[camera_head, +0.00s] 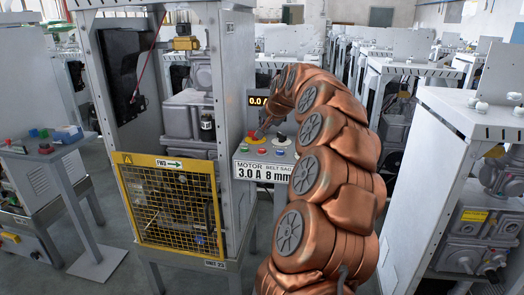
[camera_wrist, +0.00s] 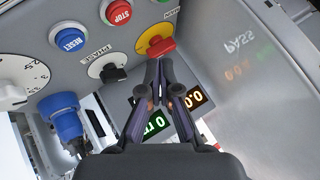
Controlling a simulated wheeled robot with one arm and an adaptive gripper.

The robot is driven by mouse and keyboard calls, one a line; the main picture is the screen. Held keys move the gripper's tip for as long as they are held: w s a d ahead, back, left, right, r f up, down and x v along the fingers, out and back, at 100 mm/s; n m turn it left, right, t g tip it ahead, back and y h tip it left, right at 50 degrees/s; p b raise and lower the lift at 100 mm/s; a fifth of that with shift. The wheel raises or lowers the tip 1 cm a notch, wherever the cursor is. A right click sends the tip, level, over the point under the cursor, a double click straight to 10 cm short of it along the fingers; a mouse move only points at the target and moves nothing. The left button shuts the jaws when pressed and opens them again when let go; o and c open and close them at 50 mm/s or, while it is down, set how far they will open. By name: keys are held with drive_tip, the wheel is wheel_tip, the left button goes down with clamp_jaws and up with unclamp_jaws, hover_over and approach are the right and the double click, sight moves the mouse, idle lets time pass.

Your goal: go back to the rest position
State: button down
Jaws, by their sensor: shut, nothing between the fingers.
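My arm (camera_head: 325,150), copper-coloured, reaches to the control panel of the dispenser frame (camera_head: 226,110). My gripper (camera_wrist: 158,66) is shut and empty in the wrist view. Its fingertips are close to the red knob on a yellow base (camera_wrist: 156,42); I cannot tell whether they touch it. In the head view the red and yellow knob (camera_head: 250,135) shows just left of my arm's end. The gripper itself is hard to make out there.
The panel carries a blue RESET button (camera_wrist: 70,36), a red STOP button (camera_wrist: 117,12), a black PHASE selector (camera_wrist: 108,68) and a blue connector (camera_wrist: 66,120). A yellow mesh guard (camera_head: 174,205) fronts the frame. A small pedestal table (camera_head: 50,152) stands left; another cabinet (camera_head: 455,115) stands right.

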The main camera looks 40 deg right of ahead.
idle(0.5)
drive_tip(key=a+n+g+y+p, duration=0.1)
drive_tip(key=a+n+y+p, duration=0.2)
drive_tip(key=a, duration=1.4)
drive_tip(key=s+a+f+n+g+y, duration=0.1)
drive_tip(key=s+a+n+g, duration=0.15)
drive_tip(key=s+a, duration=0.45)
drive_tip(key=s+a+f+n+g, duration=0.1)
drive_tip(key=s+a+f+n, duration=0.15)
drive_tip(key=a, duration=0.75)
drive_tip(key=s+a+f+n+g+p, duration=0.1)
drive_tip(key=s+a+f+g, duration=0.1)
drive_tip(key=s, duration=0.7)
drive_tip(key=s+a+f+n+g+p, duration=0.1)
drive_tip(key=s+a+f+n+g, duration=0.1)
drive_tip(key=s, duration=0.8)
drive_tip(key=s+a+f+n+g+h+p, duration=0.1)
drive_tip(key=s+a+f+n+g, duration=0.1)
drive_tip(key=s+a, duration=0.4)
drive_tip(key=s+f, duration=0.1)
drive_tip(key=s, duration=0.2)
drive_tip(key=shift+s+f+p, duration=0.2)
drive_tip(key=shift+s+p, duration=0.15)
drive_tip(key=shift+p, duration=0.05)
drive_tip(key=shift+d, duration=0.1)
